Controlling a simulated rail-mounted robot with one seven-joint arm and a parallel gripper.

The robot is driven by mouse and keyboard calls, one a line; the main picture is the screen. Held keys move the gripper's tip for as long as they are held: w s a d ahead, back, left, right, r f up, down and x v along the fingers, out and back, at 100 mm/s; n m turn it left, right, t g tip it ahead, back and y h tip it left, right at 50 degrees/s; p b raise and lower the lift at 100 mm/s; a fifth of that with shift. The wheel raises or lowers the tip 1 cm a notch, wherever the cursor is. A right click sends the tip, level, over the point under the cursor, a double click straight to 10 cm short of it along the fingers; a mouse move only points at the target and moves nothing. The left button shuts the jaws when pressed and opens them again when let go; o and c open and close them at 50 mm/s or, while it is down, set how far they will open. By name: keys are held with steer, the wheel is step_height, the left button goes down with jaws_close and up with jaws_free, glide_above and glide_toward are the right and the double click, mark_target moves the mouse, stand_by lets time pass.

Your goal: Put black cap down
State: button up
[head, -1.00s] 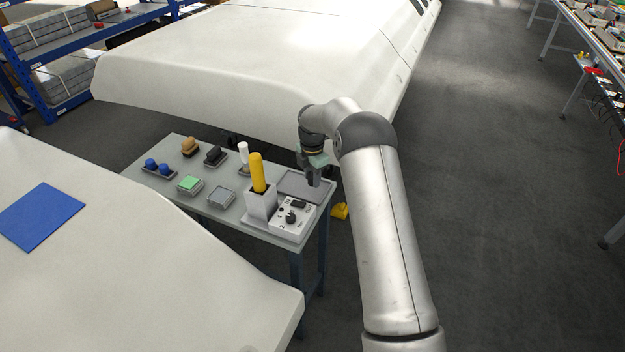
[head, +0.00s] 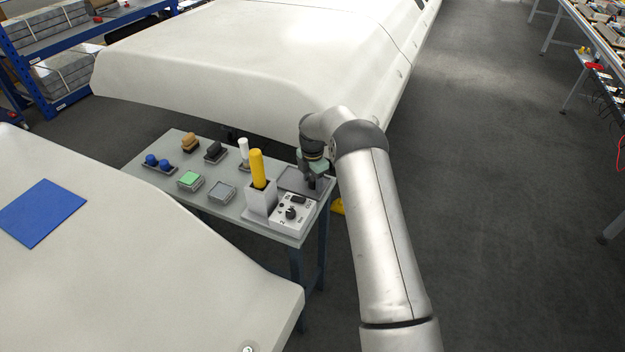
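My gripper (head: 312,184) points down over the right end of the grey table (head: 228,214), at the shallow grey tray (head: 292,180). Its fingers are small and dark, and I cannot tell whether they are open or shut. I cannot make out a separate black cap at the fingers; anything there blends with the dark gripper. Whether the fingertips touch the tray is also unclear.
Blue, brown, black, white and green items fill the table's left part. Large white panels (head: 240,65) lie behind and in front.

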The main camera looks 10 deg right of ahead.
mark_target(312, 179)
step_height(312, 179, up, 13)
steer(key=b, duration=0.2)
steer(key=s+a+r+m, duration=0.1)
steer(key=s+r+m, duration=0.7)
steer(key=s, duration=0.4)
steer(key=s+m, duration=1.4)
steer(key=s, duration=1.9)
steer(key=shift+s+m+t, duration=0.3)
steer(key=shift+s+m, duration=0.05)
steer(key=shift+m, duration=0.05)
steer(key=shift+d, duration=0.1)
step_height(312, 179, down, 23)
steer(key=b, duration=2)
steer(key=shift+r+g+b, duration=0.2)
steer(key=shift+g+b, duration=0.2)
